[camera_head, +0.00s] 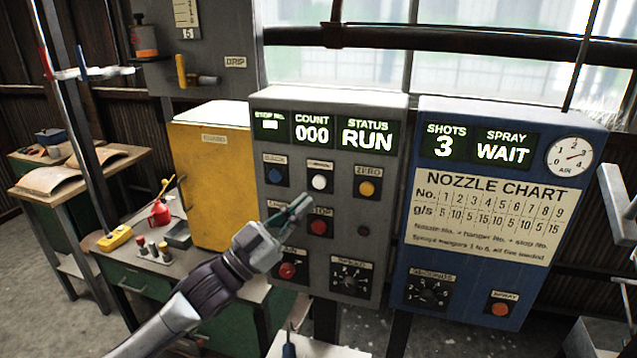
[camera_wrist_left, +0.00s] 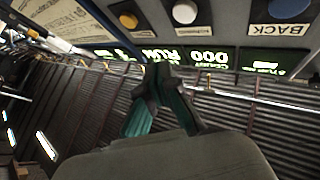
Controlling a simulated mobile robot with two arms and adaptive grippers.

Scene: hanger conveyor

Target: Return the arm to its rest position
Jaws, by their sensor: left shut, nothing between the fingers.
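My left gripper (camera_head: 301,205) is shut and empty, in front of the grey control panel (camera_head: 345,245). In the head view its tips overlap the panel between the white button (camera_head: 319,182) and the red stop button (camera_head: 318,228). I cannot tell whether they touch the panel. In the left wrist view the closed fingers (camera_wrist_left: 158,75) point toward the panel's lit displays, which appear upside down. The panel reads count 000 and status RUN. My right gripper is not in view.
A blue panel (camera_head: 420,200) with a nozzle chart stands to the right, reading shots 3 and spray WAIT. A yellow cabinet (camera_head: 210,185) and a green workbench (camera_head: 150,270) with a red oil can (camera_head: 160,214) are left. A wooden table (camera_head: 75,180) stands farther left.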

